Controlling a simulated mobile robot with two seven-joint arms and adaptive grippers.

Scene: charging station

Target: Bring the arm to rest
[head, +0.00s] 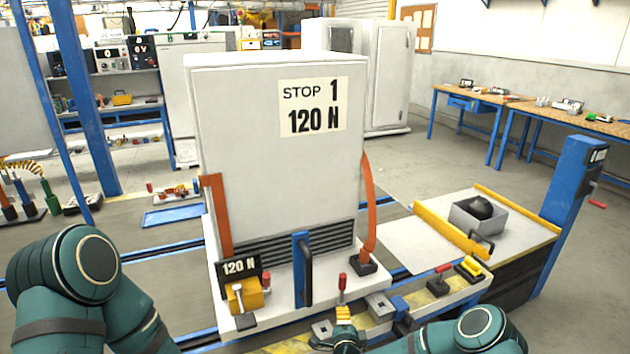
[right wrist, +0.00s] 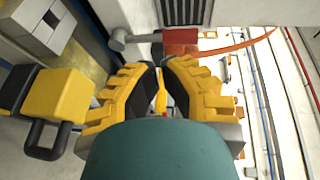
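My right arm (head: 470,335) comes in low at the right of the head view. Its gripper (head: 344,322) is beside the front edge of the white cabinet's base, below a red-handled lever (head: 342,283). In the right wrist view the yellow fingers of my right gripper (right wrist: 160,68) meet almost tip to tip, with only a narrow gap. A thin yellow-and-red thing shows in that gap; I see nothing clearly held. My left arm (head: 80,270) is bent at the lower left of the head view, and its gripper is out of the picture.
The big white cabinet (head: 260,150) marked "STOP 1 120 N" stands close ahead, with a blue handle (head: 301,270) and orange straps. A grey tray (head: 478,219) with a dark object rests on the platform at right. A blue post (head: 570,205) stands beyond. Open floor lies further right.

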